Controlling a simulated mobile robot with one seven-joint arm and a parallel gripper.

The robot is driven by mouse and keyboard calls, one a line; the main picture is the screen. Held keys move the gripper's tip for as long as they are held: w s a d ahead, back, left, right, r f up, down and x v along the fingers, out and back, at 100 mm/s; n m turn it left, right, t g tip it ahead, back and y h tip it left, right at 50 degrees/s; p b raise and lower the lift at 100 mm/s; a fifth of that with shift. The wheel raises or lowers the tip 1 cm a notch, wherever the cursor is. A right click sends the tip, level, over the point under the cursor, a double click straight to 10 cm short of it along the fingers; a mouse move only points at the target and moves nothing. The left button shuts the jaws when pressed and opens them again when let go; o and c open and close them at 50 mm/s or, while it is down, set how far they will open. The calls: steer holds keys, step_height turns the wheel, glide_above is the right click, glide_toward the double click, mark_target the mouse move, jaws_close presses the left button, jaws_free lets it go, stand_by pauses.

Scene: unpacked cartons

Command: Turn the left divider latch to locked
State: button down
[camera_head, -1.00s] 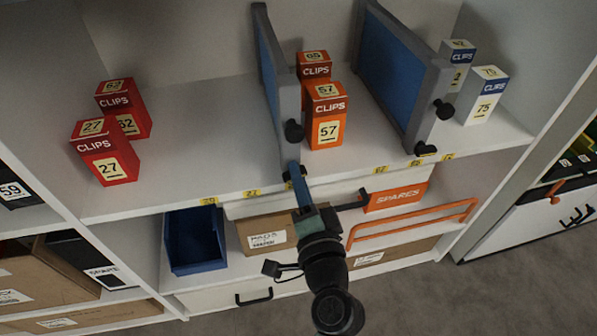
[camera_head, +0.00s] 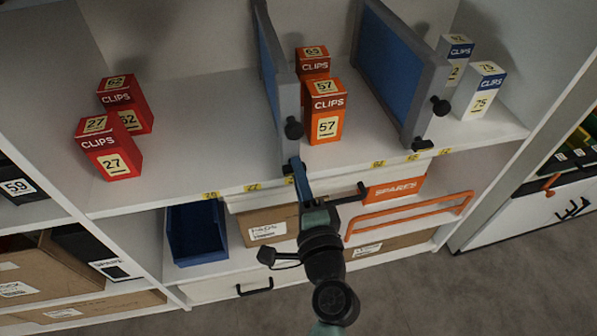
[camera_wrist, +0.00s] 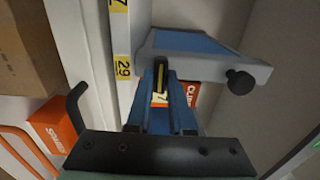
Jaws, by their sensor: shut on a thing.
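The left divider (camera_head: 288,105) is a blue panel in a grey frame, standing on the shelf, with a black knob (camera_head: 293,129) on its front edge. My gripper (camera_head: 294,163) is at the foot of this divider, at the shelf's front edge. In the wrist view its blue fingers (camera_wrist: 160,76) are shut around the left divider latch (camera_wrist: 160,82), a small dark piece with a yellow stripe. The fingers largely hide the latch in the head view. Its exact angle is hard to tell. The divider's knob (camera_wrist: 241,82) stands clear to the right of the fingers.
The right divider (camera_head: 420,100) has its own black latch (camera_head: 422,144). Orange boxes (camera_head: 324,112) stand between the dividers, red boxes (camera_head: 108,148) at left, white-and-blue boxes (camera_head: 482,92) at right. Below are a blue bin (camera_head: 197,235) and an orange rail (camera_head: 408,219).

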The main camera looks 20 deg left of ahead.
steer(key=c, duration=0.8)
jaws_free()
steer(key=shift+d, duration=0.1)
steer(key=v, duration=1.3)
